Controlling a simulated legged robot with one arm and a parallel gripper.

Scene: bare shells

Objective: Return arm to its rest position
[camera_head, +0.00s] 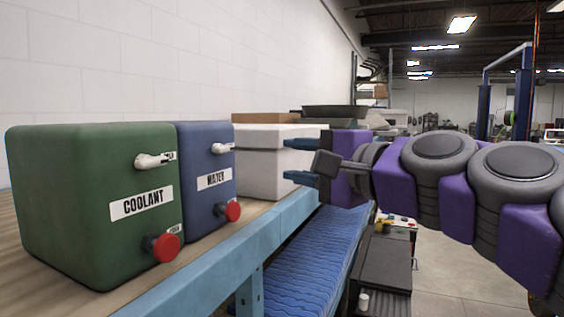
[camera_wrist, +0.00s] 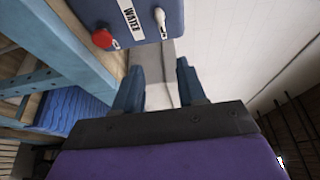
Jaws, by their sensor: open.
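My gripper (camera_head: 294,160) is at the right end of the bench, reaching in from the right in the head view, with its blue fingers pointing left. The fingers are apart, and nothing shows between them. In the wrist view my gripper (camera_wrist: 160,88) also shows open and empty, with the blue water container (camera_wrist: 168,18) beyond the fingertips and apart from them. My purple and grey arm stretches out to the right side of the head view. The water container (camera_head: 205,178) stands on the bench beside the green coolant container (camera_head: 70,190).
The wooden bench top (camera_head: 30,290) has a blue frame edge (camera_head: 190,288). A white box (camera_head: 262,160) stands behind the fingers. A dark pan (camera_head: 333,111) sits farther back. Blue corrugated material (camera_head: 305,265) lies below the bench. Open floor (camera_head: 470,285) is at the right.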

